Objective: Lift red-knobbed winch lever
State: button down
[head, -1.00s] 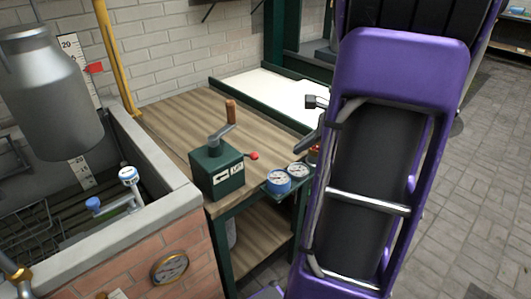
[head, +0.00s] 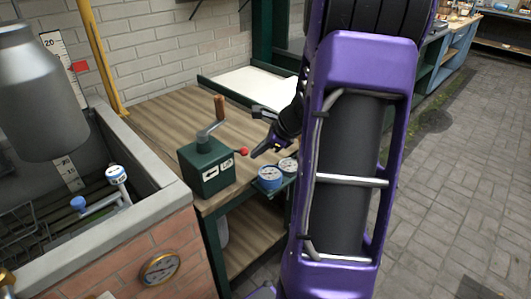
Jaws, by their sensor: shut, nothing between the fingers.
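The red-knobbed lever (head: 244,152) sticks out of the right side of a dark green winch box (head: 207,166) on the wooden bench. The box has white arrow labels on its front and a crank with a brown wooden handle (head: 220,107) on top. My gripper (head: 256,153) reaches in from the right, its tip just right of the red knob. It looks shut and holds nothing. I cannot tell from this view whether it touches the knob.
Two blue gauges (head: 270,177) sit on a small shelf at the bench's front edge, below my gripper. A brick-sided tank (head: 120,222) with a hanging metal can (head: 40,95) stands at left. The wooden bench top (head: 160,115) behind the winch is clear.

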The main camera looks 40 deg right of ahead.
dwell(0.3)
jog(key=shift+w+a+r+g+p, duration=0.1)
jog(key=shift+w+r+g+p, duration=0.45)
jog(key=shift+p, duration=1.35)
jog(key=shift+w+r+g+p, duration=0.2)
jog(key=shift+r+p, duration=0.5)
jog(key=shift+p, duration=1.15)
jog(key=shift+r, duration=0.1)
jog(key=shift+r+p, duration=0.75)
jog(key=shift+f, duration=0.1)
